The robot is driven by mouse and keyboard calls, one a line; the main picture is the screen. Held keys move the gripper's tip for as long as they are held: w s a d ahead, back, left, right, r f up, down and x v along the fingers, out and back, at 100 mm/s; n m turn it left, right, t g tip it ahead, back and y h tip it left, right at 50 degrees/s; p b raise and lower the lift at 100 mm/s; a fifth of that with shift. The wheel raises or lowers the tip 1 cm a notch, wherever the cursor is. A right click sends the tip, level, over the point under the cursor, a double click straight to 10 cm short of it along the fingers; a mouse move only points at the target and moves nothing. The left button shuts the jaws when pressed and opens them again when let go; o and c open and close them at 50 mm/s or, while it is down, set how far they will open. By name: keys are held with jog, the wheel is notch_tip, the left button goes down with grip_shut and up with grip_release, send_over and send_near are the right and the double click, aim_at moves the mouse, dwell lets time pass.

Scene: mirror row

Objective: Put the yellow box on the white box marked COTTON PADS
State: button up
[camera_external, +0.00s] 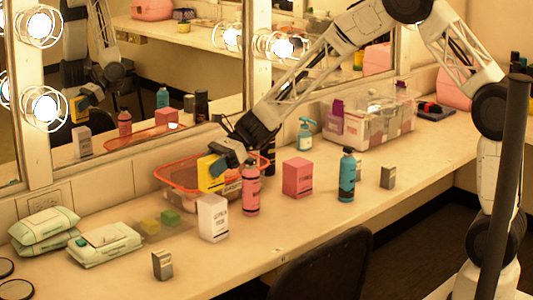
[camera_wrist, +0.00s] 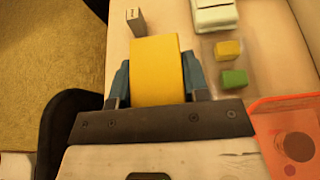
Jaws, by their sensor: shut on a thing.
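A yellow box (camera_external: 210,173) is held in the air by my gripper (camera_external: 226,162), which is shut on it. In the wrist view the yellow box (camera_wrist: 156,70) sits between the two blue fingers of my gripper (camera_wrist: 158,82). The white box (camera_external: 213,218) with dark lettering stands upright on the counter, just below the yellow box in the outside view. Its lettering is too small to read surely. The yellow box looks apart from it, but the exact gap is unclear. I cannot make out the white box in the wrist view, where the held box and gripper may hide it.
An orange-rimmed basket (camera_external: 167,187) stands behind, and a pink bottle (camera_external: 251,189) stands close to the right. A small grey box (camera_external: 162,265), wipes packs (camera_external: 104,243) and a clear tray with yellow and green blocks (camera_wrist: 234,78) are nearby. The front counter is mostly clear.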

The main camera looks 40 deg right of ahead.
aim_at(204, 184)
jog(key=shift+f, duration=1.45)
jog(key=shift+f, duration=0.15)
jog(key=o, duration=0.9)
jog(key=shift+o, duration=0.2)
jog(key=shift+d, duration=0.15)
jog(key=v, duration=1.2)
